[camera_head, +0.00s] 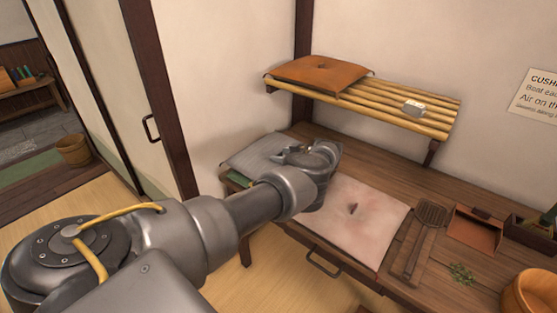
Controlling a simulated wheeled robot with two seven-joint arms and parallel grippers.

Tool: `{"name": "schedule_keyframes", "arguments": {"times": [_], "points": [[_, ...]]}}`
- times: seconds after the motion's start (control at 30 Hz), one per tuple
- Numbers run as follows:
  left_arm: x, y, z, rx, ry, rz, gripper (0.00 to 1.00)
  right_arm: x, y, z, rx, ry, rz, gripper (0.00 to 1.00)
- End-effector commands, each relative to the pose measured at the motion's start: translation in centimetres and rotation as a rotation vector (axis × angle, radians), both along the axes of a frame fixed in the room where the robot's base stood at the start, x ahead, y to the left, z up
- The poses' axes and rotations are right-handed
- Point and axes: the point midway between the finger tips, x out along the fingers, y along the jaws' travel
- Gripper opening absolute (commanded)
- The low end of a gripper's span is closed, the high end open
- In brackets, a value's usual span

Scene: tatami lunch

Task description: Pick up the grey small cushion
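A flat grey cushion (250,155) lies at the left end of the wooden desk, with something green (238,178) under its near edge. My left arm reaches in from the lower left. My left gripper (303,151) is over the desk at the right side of the grey cushion and hides part of it. Its fingers are small and partly turned away, so I cannot tell whether they are open or touch the cushion. My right gripper is not in view.
A pale pink cushion (358,212) lies on the desk (385,168) at the right of my gripper. An orange cushion (318,72) and a small grey item (413,107) are on the slatted shelf (375,107) above. A beater (422,235), dustpan (474,232) and wooden bowl (532,294) stand further right.

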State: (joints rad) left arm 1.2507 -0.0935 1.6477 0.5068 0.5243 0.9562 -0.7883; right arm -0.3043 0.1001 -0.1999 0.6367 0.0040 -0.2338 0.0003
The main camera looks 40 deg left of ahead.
Motion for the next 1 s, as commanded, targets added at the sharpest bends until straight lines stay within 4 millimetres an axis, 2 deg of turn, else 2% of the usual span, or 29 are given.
{"name": "schedule_keyframes", "arguments": {"times": [0.03, 0.4, 0.77, 0.87, 1.0], "points": [[0.0, 0.0, 0.0, 0.0, 0.0, 0.0, 0.47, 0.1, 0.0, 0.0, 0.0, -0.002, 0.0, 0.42], [0.0, 0.0, 0.1, 0.001, -0.002, 0.001, 0.01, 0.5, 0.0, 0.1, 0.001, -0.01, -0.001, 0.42], [0.1, 0.0, 0.9, 0.002, -0.002, 0.0, 0.01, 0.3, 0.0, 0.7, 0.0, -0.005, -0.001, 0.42], [0.1, 0.0, 1.9, 0.002, -0.003, 0.0, 0.01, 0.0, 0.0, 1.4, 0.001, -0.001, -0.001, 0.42], [0.0, -0.1, 4.3, 0.002, -0.002, 0.0, 0.01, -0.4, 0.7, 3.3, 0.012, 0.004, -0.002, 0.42]]}}
